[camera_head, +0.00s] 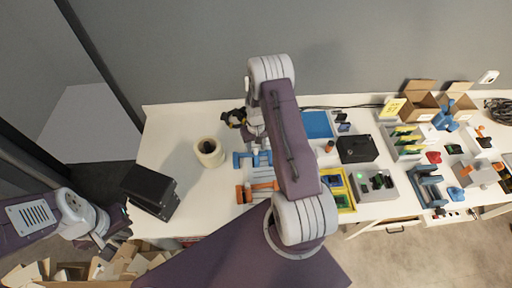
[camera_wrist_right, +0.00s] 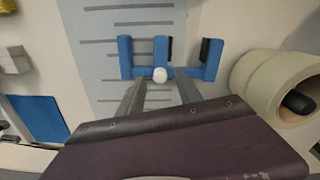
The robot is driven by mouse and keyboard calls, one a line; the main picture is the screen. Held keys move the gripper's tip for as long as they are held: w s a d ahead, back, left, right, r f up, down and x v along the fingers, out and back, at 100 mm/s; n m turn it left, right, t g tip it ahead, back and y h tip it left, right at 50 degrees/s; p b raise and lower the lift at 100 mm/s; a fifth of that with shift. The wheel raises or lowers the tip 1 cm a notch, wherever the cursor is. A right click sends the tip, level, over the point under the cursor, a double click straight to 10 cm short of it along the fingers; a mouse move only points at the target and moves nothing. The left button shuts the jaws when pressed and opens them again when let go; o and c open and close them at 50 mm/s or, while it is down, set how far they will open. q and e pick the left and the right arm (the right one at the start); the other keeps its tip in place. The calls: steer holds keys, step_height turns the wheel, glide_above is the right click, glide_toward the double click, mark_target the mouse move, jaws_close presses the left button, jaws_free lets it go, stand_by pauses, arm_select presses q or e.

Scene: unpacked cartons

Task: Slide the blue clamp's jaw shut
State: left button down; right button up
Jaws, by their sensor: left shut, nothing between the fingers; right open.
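The blue clamp (camera_head: 239,160) lies on the white table, partly hidden by my right arm in the head view. In the right wrist view the blue clamp (camera_wrist_right: 212,62) shows a bar with upright jaws, two dark pads standing apart, and a white round knob in the middle. My right gripper (camera_wrist_right: 160,86) is open and empty, its two fingers pointing at the clamp's near side; I cannot tell whether they touch it. My left gripper (camera_head: 106,238) is shut and empty, far to the left, off the table's front left corner.
A tape roll (camera_head: 209,153) stands just left of the clamp. An orange clamp (camera_head: 243,194) lies in front of it. A black box (camera_head: 149,191) sits at the table's left. A yellow tray (camera_head: 347,209) and several parts fill the right. Open cartons (camera_head: 98,268) lie below left.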

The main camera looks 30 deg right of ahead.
steer(key=shift+f, duration=0.75)
jaws_close()
stand_by(0.9)
